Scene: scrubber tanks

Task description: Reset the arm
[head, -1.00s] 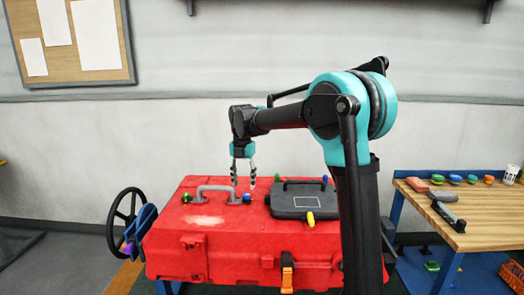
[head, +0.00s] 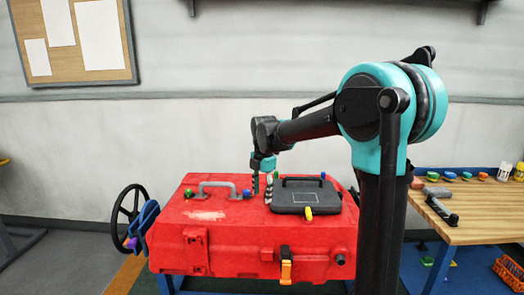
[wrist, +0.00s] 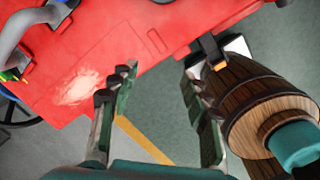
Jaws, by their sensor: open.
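My arm (head: 305,127) reaches from the right toward the left over the red tank (head: 215,237). It is bent, with its large teal joint raised at the right. My gripper (head: 262,186) hangs down near the left side of the dark grey lid (head: 318,208) on the tank top. In the wrist view its two fingers (wrist: 162,85) are spread apart with nothing between them. The red tank (wrist: 100,70) lies beyond the fingers there. In the head view I cannot tell how far the fingertips are from the tank.
A grey handle (head: 215,185) and coloured knobs sit on the tank top. A black wheel (head: 128,205) is at its left. A wooden bench (head: 475,226) with small items stands right. In the wrist view a wooden barrel-like thing (wrist: 255,108) with a teal end is right of the fingers.

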